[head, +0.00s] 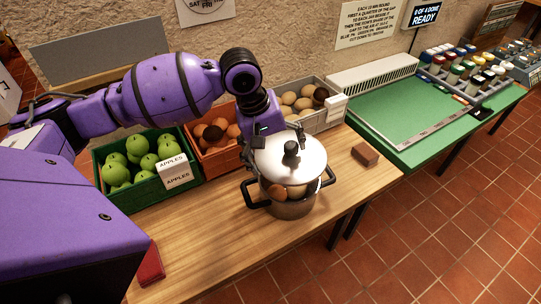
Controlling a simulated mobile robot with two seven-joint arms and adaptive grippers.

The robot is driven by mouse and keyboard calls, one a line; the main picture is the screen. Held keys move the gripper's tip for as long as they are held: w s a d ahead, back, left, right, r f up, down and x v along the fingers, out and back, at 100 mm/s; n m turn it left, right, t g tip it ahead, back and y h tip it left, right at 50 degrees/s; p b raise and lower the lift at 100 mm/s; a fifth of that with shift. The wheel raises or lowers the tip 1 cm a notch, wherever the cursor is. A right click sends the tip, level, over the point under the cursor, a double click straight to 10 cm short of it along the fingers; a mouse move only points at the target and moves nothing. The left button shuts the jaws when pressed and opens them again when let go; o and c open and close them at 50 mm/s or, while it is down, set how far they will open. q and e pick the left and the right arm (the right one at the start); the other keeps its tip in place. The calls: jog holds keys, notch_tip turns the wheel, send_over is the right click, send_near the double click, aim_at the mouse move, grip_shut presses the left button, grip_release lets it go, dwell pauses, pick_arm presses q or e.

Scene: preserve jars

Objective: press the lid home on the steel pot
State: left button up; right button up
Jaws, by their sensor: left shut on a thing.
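The steel pot (292,210) stands on the wooden table, with dark handles at its left and right. Its round, shiny lid (306,165) with a black knob is over the pot, its near edge raised above the rim. The far side of the pot rim is hidden by the lid. My right gripper is not in view.
Behind the pot stand crates of green apples (112,200), orange-brown produce (196,158) and potato-like produce (324,121). A brown block (365,155) lies right of the pot. A red object (151,266) lies at the table's front left. Bare wood (210,225) is left of the pot.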

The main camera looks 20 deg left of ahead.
pick_arm(q)
jog(key=shift+f, duration=0.25)
jog(key=shift+w, duration=0.15)
jog(key=shift+d, duration=0.1)
jog(key=shift+f, duration=2.1)
jog(key=shift+f+b, duration=0.3)
jog(key=shift+f, duration=0.5)
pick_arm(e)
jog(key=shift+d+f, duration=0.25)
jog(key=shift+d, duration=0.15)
pick_arm(q)
jog(key=shift+f, duration=1.2)
jog(key=o, duration=0.7)
jog(key=shift+o, duration=0.2)
